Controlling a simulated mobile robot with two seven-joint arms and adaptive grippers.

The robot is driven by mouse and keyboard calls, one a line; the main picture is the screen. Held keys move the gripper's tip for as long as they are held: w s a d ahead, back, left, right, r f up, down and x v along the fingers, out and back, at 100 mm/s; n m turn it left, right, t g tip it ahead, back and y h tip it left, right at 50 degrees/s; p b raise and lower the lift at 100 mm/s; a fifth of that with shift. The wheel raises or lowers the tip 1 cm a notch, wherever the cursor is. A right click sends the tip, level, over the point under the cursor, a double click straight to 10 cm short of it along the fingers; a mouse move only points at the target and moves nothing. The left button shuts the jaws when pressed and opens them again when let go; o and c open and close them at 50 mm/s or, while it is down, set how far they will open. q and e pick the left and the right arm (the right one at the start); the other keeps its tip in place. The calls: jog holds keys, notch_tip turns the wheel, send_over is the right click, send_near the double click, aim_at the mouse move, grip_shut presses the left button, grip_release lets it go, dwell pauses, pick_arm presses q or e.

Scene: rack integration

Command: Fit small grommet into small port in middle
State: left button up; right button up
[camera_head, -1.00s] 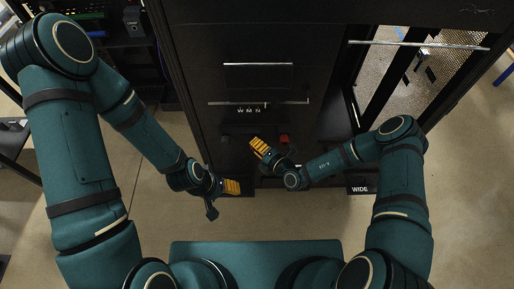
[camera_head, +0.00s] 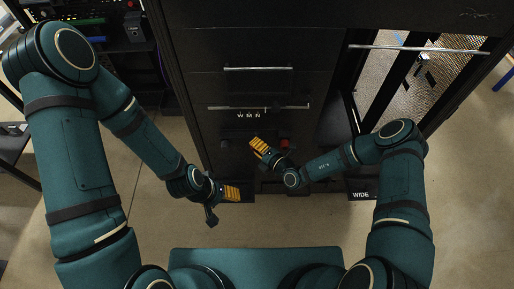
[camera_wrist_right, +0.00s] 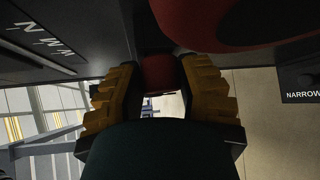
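My right gripper (camera_head: 258,146) is in front of the lower part of the rack in the head view. In the right wrist view its orange, ridged fingers (camera_wrist_right: 160,88) stand apart, with a small red piece (camera_wrist_right: 158,72) visible between their ends; no firm contact is clear. A larger red rounded thing (camera_wrist_right: 215,18) fills the top of that view, very near. In the head view a small red thing (camera_head: 284,144) is just right of the right gripper's fingers. My left gripper (camera_head: 231,193) is lower left, its opening unclear. I cannot make out a port.
The dark rack front (camera_head: 220,90) has metal bar handles (camera_head: 258,69) and the letters W M N. A block marked WIDE (camera_head: 361,195) is at the right; one marked NARROW (camera_wrist_right: 302,88) shows in the wrist view. A perforated door (camera_head: 455,70) stands open at right. Floor below is clear.

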jog(key=o, duration=0.4)
jog(key=shift+c, duration=0.2)
jog(key=shift+d, duration=0.1)
jog(key=v, duration=1.2)
